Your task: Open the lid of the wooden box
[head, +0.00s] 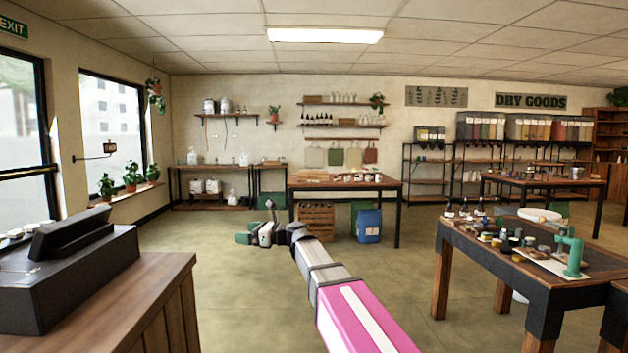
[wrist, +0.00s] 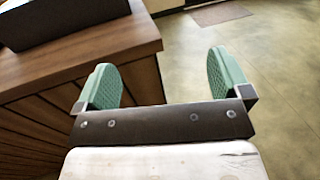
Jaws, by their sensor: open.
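My gripper (wrist: 163,75) is open and empty, with its two green fingers spread wide in the wrist view. In the head view my gripper (head: 252,234) is held out in the air over the floor, left of the middle table. A slatted wooden crate (head: 316,221) stands on the floor under that table, beyond my gripper and apart from it. A small light-wood item (head: 311,177) lies on the left part of the tabletop. I cannot tell which of these, if either, is the lidded wooden box; no lid can be made out.
A wooden counter (head: 125,300) with a black register (head: 75,262) stands close at the left; it also fills the left of the wrist view (wrist: 140,50). A cluttered table (head: 505,265) stands at the right. A blue container (head: 368,226) is beside the crate. The floor between is clear.

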